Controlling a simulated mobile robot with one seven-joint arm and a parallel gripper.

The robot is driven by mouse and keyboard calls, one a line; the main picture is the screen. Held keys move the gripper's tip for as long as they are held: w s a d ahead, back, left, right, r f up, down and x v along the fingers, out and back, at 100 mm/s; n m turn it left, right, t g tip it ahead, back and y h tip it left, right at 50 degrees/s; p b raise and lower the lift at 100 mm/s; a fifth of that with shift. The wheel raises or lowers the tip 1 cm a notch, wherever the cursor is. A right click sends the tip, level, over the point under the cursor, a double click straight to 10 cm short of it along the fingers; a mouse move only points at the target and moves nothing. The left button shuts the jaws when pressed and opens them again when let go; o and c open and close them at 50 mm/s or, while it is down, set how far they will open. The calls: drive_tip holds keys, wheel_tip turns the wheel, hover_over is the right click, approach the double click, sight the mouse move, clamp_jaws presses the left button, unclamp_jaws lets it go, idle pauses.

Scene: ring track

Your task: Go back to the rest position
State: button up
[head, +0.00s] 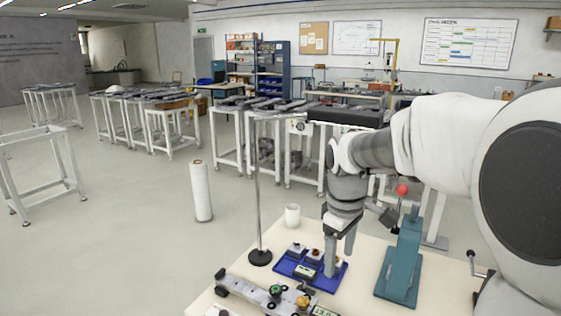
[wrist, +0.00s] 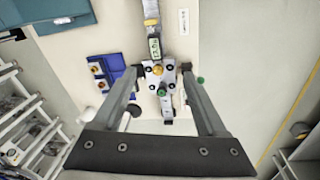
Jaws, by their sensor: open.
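My gripper (head: 340,262) is open, pointing down over the table, with nothing between its fingers. In the head view its fingers overlap the blue tray (head: 328,286), but I cannot tell their height. In the wrist view my gripper (wrist: 158,72) frames a grey track-like device (wrist: 168,100) with a yellow knob, a green knob and a small display. This device (head: 250,292) lies along the table's near edge in the head view. The blue tray (wrist: 114,62) holds small dark parts and is left of the fingers in the wrist view.
A teal lever press (head: 401,265) with a red ball stands right of my gripper. A thin pole on a black base (head: 260,258) and a white cup (head: 292,215) stand left and behind. A white cylinder (head: 202,190) stands on the floor; benches stand farther back.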

drive_tip(key=s+r+m+t, duration=0.2)
drive_tip(key=s+m, duration=0.2)
drive_tip(key=s, duration=0.6)
drive_tip(key=s+d+r+m+t, duration=0.1)
drive_tip(key=s+m, duration=0.4)
drive_tip(key=s, duration=0.5)
drive_tip(key=shift+s+d+r+t, duration=0.2)
drive_tip(key=shift+r+t, duration=0.15)
drive_tip(key=shift+t, duration=0.25)
idle(0.7)
